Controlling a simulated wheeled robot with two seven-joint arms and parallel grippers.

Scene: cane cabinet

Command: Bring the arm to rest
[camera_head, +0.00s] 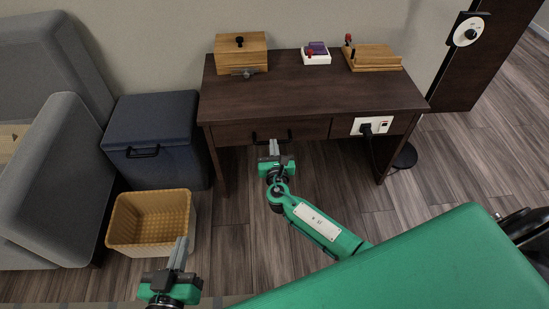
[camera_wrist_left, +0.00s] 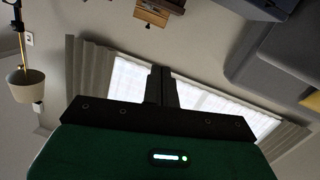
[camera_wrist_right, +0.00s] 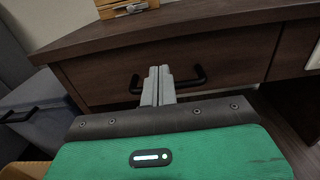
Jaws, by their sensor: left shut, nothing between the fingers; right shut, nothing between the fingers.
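My left gripper (camera_head: 180,253) is shut and empty, low at the front left, beside the yellow woven basket in the head view. In the left wrist view its fingers (camera_wrist_left: 161,85) are together, with bright windows behind. My right gripper (camera_head: 273,147) is shut and empty in front of the desk drawer (camera_head: 230,132). Its closed fingertips (camera_wrist_right: 158,75) overlap the black drawer handle (camera_wrist_right: 195,76) in the right wrist view; I cannot tell whether they touch it. The drawer looks closed.
The dark desk (camera_head: 310,95) carries a wooden box (camera_head: 240,55), a white tray (camera_head: 317,59) and a wooden block (camera_head: 373,60). A dark blue chest (camera_head: 152,140), the yellow basket (camera_head: 150,220) and a grey sofa (camera_head: 45,150) stand at left. Floor below the desk is clear.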

